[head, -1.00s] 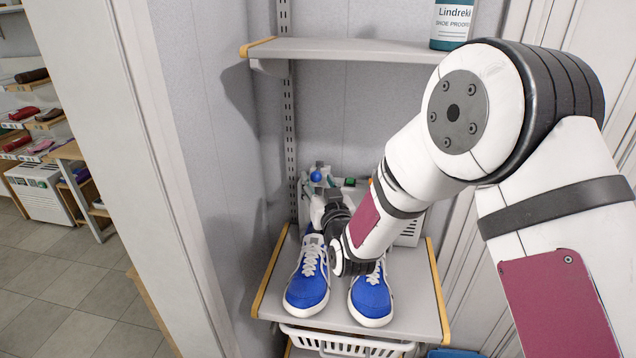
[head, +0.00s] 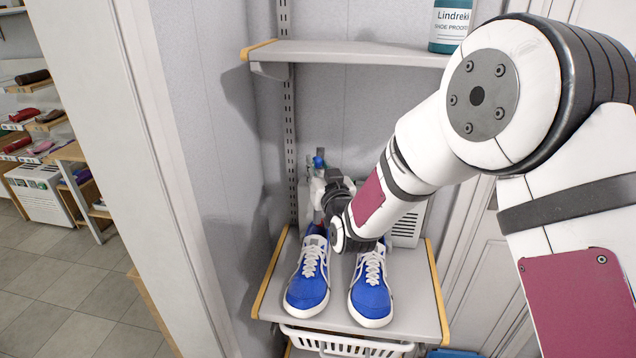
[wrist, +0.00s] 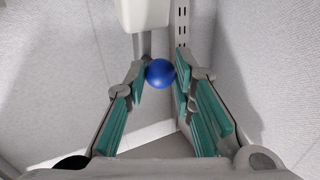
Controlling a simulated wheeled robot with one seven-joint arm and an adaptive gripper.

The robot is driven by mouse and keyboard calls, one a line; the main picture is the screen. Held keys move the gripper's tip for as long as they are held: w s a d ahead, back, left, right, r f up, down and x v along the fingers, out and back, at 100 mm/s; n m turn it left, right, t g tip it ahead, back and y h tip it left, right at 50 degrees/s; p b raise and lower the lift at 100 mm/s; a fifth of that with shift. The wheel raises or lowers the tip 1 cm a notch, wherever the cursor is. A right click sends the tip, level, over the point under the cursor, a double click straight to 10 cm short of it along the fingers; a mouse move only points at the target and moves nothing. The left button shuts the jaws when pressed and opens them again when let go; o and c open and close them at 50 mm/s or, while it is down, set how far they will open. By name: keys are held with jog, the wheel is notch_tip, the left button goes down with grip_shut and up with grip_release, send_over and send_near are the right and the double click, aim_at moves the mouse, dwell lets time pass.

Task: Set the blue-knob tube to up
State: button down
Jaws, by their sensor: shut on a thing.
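The blue knob (head: 318,162) shows at the back of the lower shelf, above the shoes, with my gripper (head: 322,178) around it. In the wrist view the round blue knob (wrist: 159,73) sits between the tips of my gripper's teal-padded fingers (wrist: 160,76), which are shut on it. The tube under the knob is mostly hidden by the gripper and arm. A pale boxy device with vents (head: 407,222) stands behind my arm, largely covered by it.
A pair of blue shoes (head: 308,285) stands on the lower shelf (head: 340,305) in front of the device. An upper shelf (head: 345,52) with a labelled bottle (head: 450,28) is above. A wall (head: 205,120) is close on the left. A white basket (head: 345,341) is below.

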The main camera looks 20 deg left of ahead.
jog(key=r, duration=0.3)
jog(key=w+r, duration=0.1)
jog(key=r, duration=0.2)
jog(key=w+r, duration=0.1)
jog(key=r, duration=0.2)
jog(key=shift+w+a, duration=0.25)
jog(key=shift+a, duration=0.05)
jog(key=c, duration=1.3)
grip_release()
jog(key=shift+c, duration=0.2)
jog(key=shift+f, duration=0.1)
jog(key=v, duration=1.2)
jog(key=shift+d, duration=0.1)
